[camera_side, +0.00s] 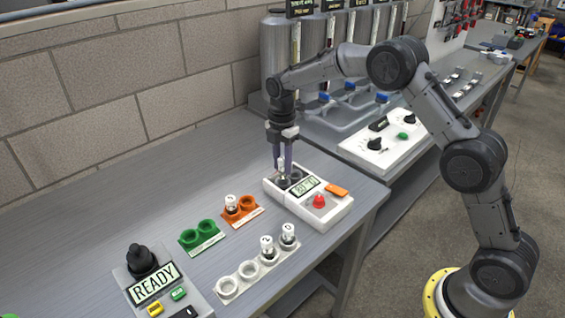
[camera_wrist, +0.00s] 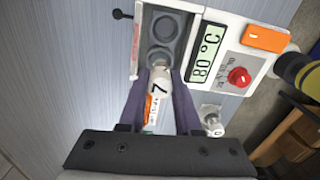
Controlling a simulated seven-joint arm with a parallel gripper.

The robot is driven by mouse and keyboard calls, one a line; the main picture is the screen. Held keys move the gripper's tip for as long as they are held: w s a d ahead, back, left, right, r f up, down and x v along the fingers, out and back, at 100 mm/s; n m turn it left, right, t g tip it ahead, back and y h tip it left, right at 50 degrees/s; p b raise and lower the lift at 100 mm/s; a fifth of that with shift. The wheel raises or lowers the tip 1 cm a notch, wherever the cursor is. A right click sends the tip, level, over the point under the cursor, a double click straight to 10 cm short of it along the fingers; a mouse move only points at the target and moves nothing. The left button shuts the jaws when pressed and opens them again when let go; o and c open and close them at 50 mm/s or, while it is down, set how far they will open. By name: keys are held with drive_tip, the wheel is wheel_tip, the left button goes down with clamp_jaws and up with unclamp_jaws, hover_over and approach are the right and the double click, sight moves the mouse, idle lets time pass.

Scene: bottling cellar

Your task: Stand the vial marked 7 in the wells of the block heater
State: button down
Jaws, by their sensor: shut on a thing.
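The vial marked 7 (camera_wrist: 157,90) is white-labelled with a black 7 and an orange mark. My gripper (camera_wrist: 156,88) is shut on it, one purple-grey finger on each side. In the side view my gripper (camera_side: 282,166) points down over the dark well area of the block heater (camera_side: 330,208), with the vial (camera_side: 281,169) between the fingers. The heater (camera_wrist: 215,25) is white with an "80 °C" display, a red knob and an orange switch. In the wrist view, two round wells show; the vial's far end overlaps the nearer one. I cannot tell whether it is inside.
An orange holder (camera_side: 243,216) has one vial. A green holder (camera_side: 203,240) is empty. A white rack (camera_side: 228,287) bears two vials on its right part. A device reading READY (camera_side: 154,284) stands front left. A white control box (camera_side: 383,150) and tanks stand behind.

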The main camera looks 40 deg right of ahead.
sight(282, 171)
drive_tip(key=shift+f, duration=1.85)
idle(0.7)
drive_tip(key=shift+c, duration=1.8)
unclamp_jaws()
drive_tip(key=shift+w+r, duration=0.1)
drive_tip(key=shift+r, duration=0.25)
drive_tip(key=shift+o, duration=0.6)
drive_tip(key=shift+r, duration=2.65)
